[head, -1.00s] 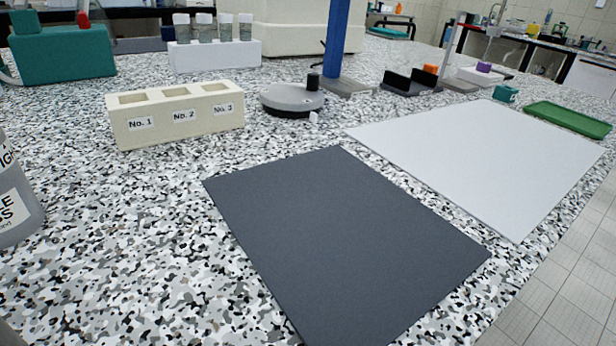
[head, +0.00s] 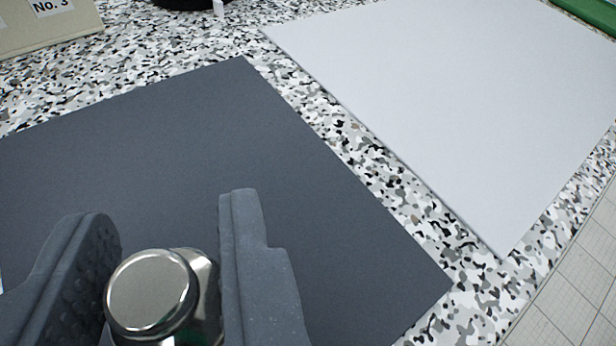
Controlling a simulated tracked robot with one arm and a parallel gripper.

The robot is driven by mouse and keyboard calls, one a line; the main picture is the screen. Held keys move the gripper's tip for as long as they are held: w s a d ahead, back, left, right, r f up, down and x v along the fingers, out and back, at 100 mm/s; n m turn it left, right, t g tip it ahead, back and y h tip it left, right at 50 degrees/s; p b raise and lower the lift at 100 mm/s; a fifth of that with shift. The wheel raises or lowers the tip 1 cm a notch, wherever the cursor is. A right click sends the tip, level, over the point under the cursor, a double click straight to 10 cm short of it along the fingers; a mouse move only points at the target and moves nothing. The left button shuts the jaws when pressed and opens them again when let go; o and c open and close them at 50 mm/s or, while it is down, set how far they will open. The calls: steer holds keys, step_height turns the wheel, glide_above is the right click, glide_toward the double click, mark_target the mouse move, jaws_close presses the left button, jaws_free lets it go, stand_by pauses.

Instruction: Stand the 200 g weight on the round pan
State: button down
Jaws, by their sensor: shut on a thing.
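My gripper (head: 165,215) is at the bottom left of the head view, its two dark grey fingers on either side of a shiny metal weight (head: 150,290). It is shut on this weight, which is upright with its round top facing the camera. No marking can be read on it, and its lower part is hidden. It is over the dark grey mat (head: 200,140); I cannot tell if it touches the mat. The dark edge of a round object (head: 190,3), perhaps the pan, is cut off at the top. Its upper face is out of view.
A large white sheet (head: 440,90) lies to the right of the mat, with a speckled bench strip (head: 330,125) between them. A cream block labelled No. 3 (head: 45,25) stands at the top left. A green tray (head: 590,12) is at the top right. The bench edge runs along the right.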

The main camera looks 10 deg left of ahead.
steer(key=shift+w+d, duration=0.3)
steer(key=shift+w, duration=0.55)
step_height(320, 180, down, 4)
steer(key=shift+r+b, duration=0.1)
steer(key=shift+b, duration=0.35)
steer(key=c, duration=1.1)
jaws_free()
steer(key=shift+r, duration=0.15)
steer(key=shift+s+d+r, duration=0.2)
steer(key=shift+s+r, duration=0.05)
steer(key=shift+s, duration=0.15)
steer(key=p+v, duration=0.1)
steer(key=v, duration=1)
steer(key=shift+f, duration=0.15)
